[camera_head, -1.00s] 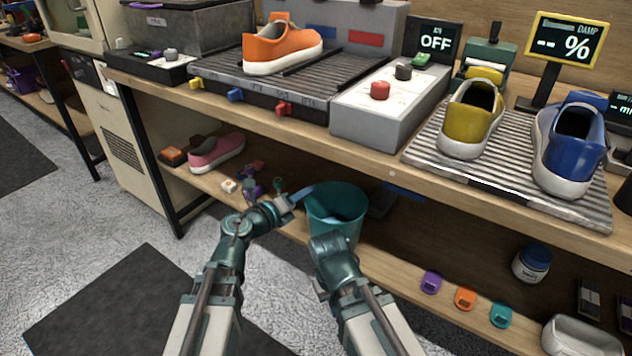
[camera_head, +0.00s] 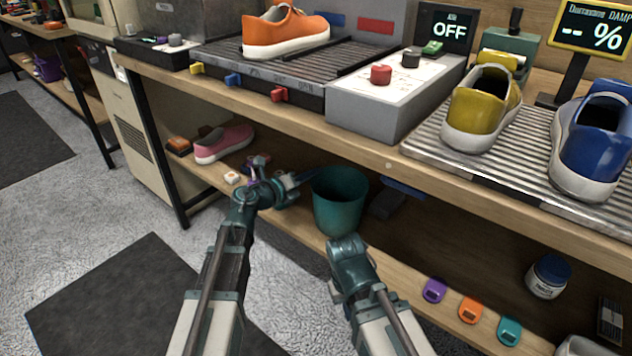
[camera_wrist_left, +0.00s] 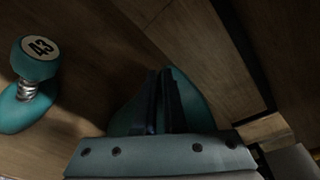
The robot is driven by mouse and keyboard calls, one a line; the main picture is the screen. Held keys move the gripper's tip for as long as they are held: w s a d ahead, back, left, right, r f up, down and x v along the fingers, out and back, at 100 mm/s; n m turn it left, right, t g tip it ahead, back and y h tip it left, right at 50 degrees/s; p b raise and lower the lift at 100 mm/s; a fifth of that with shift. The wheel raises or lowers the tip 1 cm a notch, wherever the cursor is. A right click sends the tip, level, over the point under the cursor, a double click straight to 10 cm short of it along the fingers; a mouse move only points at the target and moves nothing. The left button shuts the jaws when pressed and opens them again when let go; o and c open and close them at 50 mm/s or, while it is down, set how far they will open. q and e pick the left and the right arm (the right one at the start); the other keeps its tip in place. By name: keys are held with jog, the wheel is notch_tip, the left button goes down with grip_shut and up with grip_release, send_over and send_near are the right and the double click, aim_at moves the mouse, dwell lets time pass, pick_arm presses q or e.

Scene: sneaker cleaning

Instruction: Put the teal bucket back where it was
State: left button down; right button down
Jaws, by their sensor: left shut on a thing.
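The teal bucket (camera_head: 338,205) is at the lower shelf under the bench, just behind the shelf's front edge, and looks nearly upright. I cannot tell whether its base touches the shelf. My left gripper (camera_head: 303,179) is shut on its left rim. In the left wrist view, the dark fingers (camera_wrist_left: 163,100) are close together, with the bucket's teal side (camera_wrist_left: 195,103) behind them. My right gripper (camera_head: 347,247) is low in front of the shelf edge, right of the left gripper and apart from the bucket. Its fingers are hidden.
The lower shelf (camera_head: 395,278) holds a pink shoe (camera_head: 223,143) at left and purple, orange (camera_head: 470,309) and teal clips at right. A dark block (camera_head: 386,204) lies right of the bucket.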

pick_arm(q)
jog(key=shift+f, duration=0.2)
jog(key=c, duration=1)
grip_release()
jog(key=p+v, duration=0.2)
jog(key=v, duration=1)
jog(key=shift+w, duration=0.1)
